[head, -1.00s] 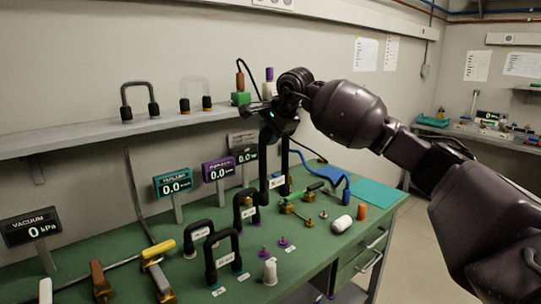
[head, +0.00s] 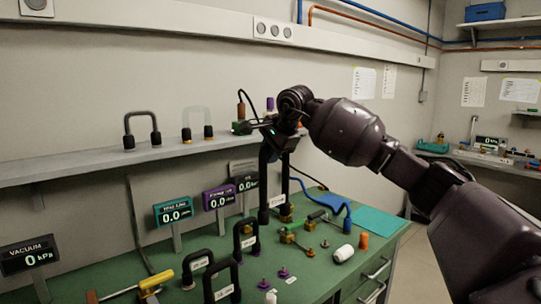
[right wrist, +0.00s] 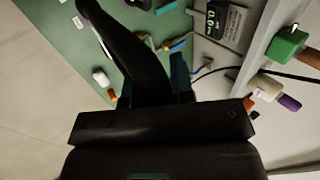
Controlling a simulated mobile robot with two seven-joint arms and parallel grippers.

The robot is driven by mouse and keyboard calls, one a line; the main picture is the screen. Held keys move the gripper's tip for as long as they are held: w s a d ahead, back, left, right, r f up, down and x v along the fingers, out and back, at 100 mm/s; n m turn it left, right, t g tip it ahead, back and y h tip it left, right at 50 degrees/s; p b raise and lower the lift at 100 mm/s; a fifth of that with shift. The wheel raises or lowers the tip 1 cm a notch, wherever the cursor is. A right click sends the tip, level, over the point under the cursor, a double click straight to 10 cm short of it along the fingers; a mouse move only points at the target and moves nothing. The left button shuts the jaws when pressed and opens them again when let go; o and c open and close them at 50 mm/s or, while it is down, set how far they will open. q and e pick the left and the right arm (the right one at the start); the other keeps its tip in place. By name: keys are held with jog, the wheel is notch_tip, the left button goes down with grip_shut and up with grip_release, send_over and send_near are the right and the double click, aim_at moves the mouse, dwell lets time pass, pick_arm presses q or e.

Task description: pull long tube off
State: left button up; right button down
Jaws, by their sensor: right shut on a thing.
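The long black tube (head: 263,185) is an upside-down U with two upright legs, and a small white label hangs at its lower part. My right gripper (head: 277,134) is shut on its top, above the green bench. The tube's upper bend is hidden behind the gripper. In the right wrist view the tube (right wrist: 128,48) runs away from between my right fingers (right wrist: 150,95). Brass fittings (head: 285,213) show near the tube's lower end. I cannot tell how wide any gap is there. My left gripper is not in view.
Shorter black tubes (head: 222,281) stand on the green bench (head: 180,258) at the front. A shelf (head: 90,158) behind holds another black U-tube (head: 128,131) and a green block (head: 242,127). Display meters (head: 174,211) stand along the back. A white cylinder (head: 343,253) lies at right.

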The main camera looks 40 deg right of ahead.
jog(key=shift+r+p, duration=0.6)
jog(key=shift+r, duration=1.25)
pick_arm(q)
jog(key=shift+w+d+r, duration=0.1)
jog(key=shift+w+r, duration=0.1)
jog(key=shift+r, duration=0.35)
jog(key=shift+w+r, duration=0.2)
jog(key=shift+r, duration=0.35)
pick_arm(e)
jog(key=shift+r, duration=0.1)
